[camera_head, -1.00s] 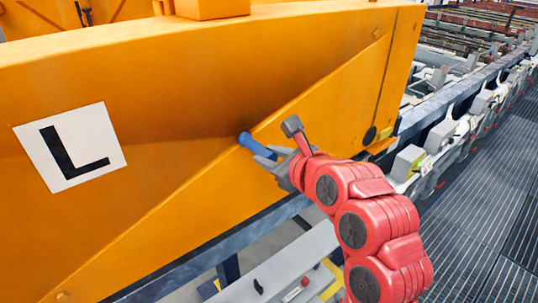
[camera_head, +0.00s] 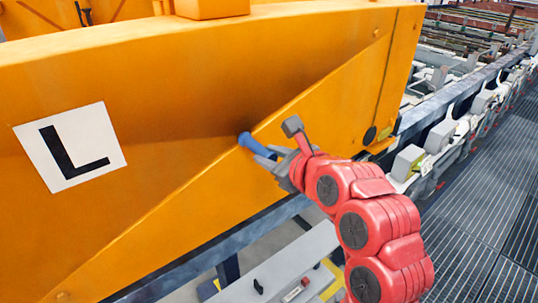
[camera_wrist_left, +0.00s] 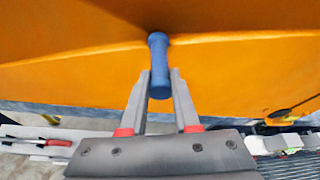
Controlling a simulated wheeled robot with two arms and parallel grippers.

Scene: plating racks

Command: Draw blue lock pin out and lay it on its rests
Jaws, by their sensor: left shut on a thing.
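The blue lock pin (camera_head: 255,144) sticks out of the orange machine's side panel (camera_head: 330,110), near a slanted seam. Its far end meets the panel; how deep it sits inside cannot be seen. My left gripper (camera_head: 275,157) is shut on the pin's near part. In the left wrist view the blue pin (camera_wrist_left: 159,65) lies between the two grey fingers (camera_wrist_left: 158,88), with its rounded near end showing. The pin's rests cannot be made out for certain. My right gripper is not in view.
A white plate with a black L (camera_head: 70,147) is on the panel at left. Below stands a pale grey ledge (camera_head: 285,265) with a black knob (camera_head: 258,286). A row of white supports (camera_head: 440,135) and a dark grated walkway (camera_head: 480,220) run along the right.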

